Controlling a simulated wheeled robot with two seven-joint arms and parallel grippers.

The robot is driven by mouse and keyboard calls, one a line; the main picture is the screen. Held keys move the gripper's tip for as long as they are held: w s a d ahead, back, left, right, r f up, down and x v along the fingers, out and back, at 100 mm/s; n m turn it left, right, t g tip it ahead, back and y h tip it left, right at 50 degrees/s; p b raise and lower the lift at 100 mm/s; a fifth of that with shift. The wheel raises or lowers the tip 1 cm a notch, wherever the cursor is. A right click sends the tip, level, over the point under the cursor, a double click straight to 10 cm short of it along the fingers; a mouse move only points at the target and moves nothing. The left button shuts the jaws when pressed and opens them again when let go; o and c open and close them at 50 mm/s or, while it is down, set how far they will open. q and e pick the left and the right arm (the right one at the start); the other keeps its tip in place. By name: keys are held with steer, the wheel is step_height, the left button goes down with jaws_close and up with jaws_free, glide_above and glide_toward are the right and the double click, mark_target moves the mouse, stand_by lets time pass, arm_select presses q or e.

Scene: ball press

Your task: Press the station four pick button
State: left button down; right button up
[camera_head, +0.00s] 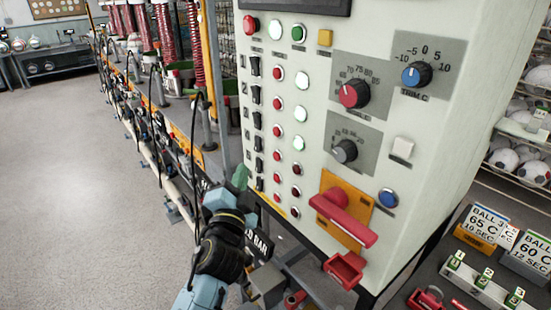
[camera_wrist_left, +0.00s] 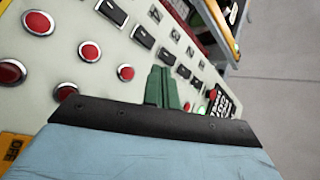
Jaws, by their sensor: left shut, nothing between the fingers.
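The pale control panel (camera_head: 325,130) has numbered rows of black rocker switches (camera_head: 257,120) with columns of red buttons (camera_head: 277,132) and pale or dark buttons beside them. Which one is the station four pick button I cannot tell; its label is unreadable. My left gripper (camera_head: 240,177) is at the panel's lower left edge, beside the lower rockers. Its green fingers are together and empty. In the left wrist view the fingers (camera_wrist_left: 162,86) stand in front of the panel, below the rockers (camera_wrist_left: 143,36) and right of red buttons (camera_wrist_left: 90,51). Contact cannot be told. My right gripper is not in view.
A red handle (camera_head: 343,217) on an orange plate sticks out of the panel's lower right. A rail with hoses and machines (camera_head: 150,120) runs away at the left. Shelves of balls (camera_head: 520,160) and a table with signs (camera_head: 485,225) stand right. The floor at left is clear.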

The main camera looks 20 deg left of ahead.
mark_target(277, 156)
arm_select(q)
steer(key=w+d+b, duration=0.1)
steer(key=w+d, duration=0.2)
steer(key=w, duration=0.2)
steer(key=shift+w+b, duration=0.2)
steer(key=shift+b, duration=0.2)
steer(key=shift+d, duration=0.1)
steer(key=shift+w, duration=0.1)
stand_by(1.6)
steer(key=shift+w+d, duration=0.2)
steer(key=shift+w, duration=0.1)
steer(key=shift+w+d+b, duration=0.2)
steer(key=shift+w+b, duration=0.1)
steer(key=shift+b, duration=0.15)
stand_by(0.5)
steer(key=shift+s+a+p, duration=0.3)
steer(key=shift+s+a, duration=0.1)
steer(key=shift+s, duration=0.3)
